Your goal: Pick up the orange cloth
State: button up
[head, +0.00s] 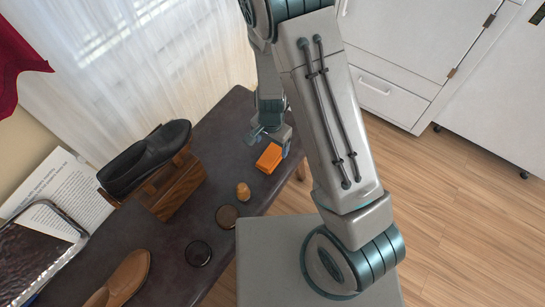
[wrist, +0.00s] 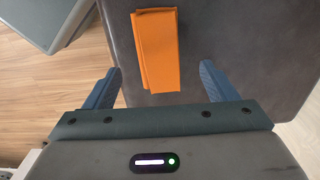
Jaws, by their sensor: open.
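The orange cloth (head: 269,158) lies folded into a small block on the dark table, near its far right end. In the wrist view the cloth (wrist: 158,50) is a folded rectangle just ahead of the fingertips, roughly centred between them. My gripper (head: 268,134) is at the cloth's far side in the head view, apart from it as far as I can tell. In the wrist view my gripper (wrist: 160,82) has its two blue fingers wide apart with nothing between them but the cloth's near end lying beyond or below; the height gap is unclear.
On the dark table (head: 225,150) stand a black shoe (head: 147,158) on a wooden block (head: 175,188), a small tan knobbed item (head: 243,192), two round tins (head: 226,216) (head: 198,253) and a brown shoe (head: 120,282). A white curtain hangs behind. The table edge is close to the cloth.

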aim_at(272, 155)
jog(key=shift+s+f+b, duration=0.1)
jog(key=shift+f+b, duration=0.85)
jog(key=shift+f, duration=2.1)
jog(key=c, duration=1.1)
jog(key=shift+c, duration=0.2)
jog(key=shift+r, duration=0.5)
jog(key=r+p, duration=0.1)
jog(key=r, duration=0.3)
jog(key=shift+d+p, duration=0.2)
jog(key=shift+p, duration=0.2)
jog(key=s+d+r, duration=0.1)
jog(key=d+r, duration=0.2)
jog(key=d, duration=0.2)
jog(key=s+d+r+p, duration=0.1)
jog(key=s+d+r, duration=0.1)
jog(key=d, duration=0.4)
jog(key=shift+r, duration=0.55)
